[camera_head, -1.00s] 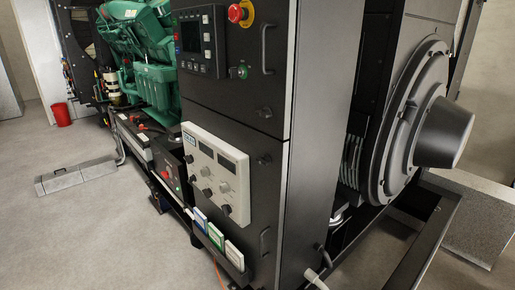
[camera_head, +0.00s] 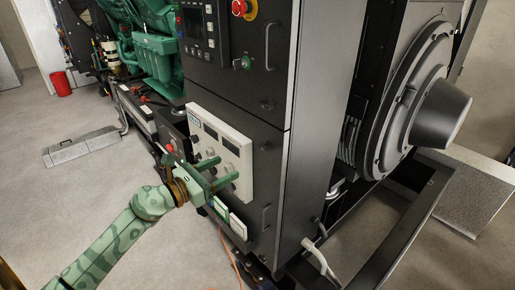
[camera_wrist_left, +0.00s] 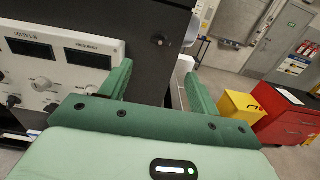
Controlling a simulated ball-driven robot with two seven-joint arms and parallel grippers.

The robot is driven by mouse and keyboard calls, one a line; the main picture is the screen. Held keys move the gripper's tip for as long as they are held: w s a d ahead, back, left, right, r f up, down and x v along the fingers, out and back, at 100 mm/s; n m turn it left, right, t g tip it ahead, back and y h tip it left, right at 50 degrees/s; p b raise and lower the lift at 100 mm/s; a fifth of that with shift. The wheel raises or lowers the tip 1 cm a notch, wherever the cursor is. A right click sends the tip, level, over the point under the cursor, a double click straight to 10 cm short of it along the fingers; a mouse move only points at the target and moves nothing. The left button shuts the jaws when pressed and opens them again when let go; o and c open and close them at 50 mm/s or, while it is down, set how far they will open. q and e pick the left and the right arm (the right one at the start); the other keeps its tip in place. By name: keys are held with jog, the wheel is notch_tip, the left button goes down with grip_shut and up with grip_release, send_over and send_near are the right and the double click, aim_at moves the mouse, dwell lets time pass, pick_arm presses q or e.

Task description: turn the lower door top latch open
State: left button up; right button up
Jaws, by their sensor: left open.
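The lower door (camera_head: 262,128) is the black lower front panel of the cabinet, carrying a light meter panel (camera_head: 243,148). Its top latch (camera_head: 267,146) is a small dark knob near the door's right edge. In the left wrist view the latch (camera_wrist_left: 160,40) shows ahead, between the fingers in the picture. My left gripper (camera_head: 222,171) is green and open, in front of the meter panel, left of and below the latch in the head view. In the left wrist view the open gripper (camera_wrist_left: 158,82) holds nothing. My right gripper is out of view.
A dark door handle (camera_head: 265,218) stands out below the latch. Another handle (camera_head: 268,46) and a red emergency button (camera_head: 241,8) are on the upper door. Several small boxes (camera_head: 238,226) sit in a low rack.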

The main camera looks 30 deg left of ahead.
aim_at(263, 149)
pick_arm(q)
jog(key=p+x, duration=0.1)
jog(key=x, duration=1.2)
jog(key=c, duration=1)
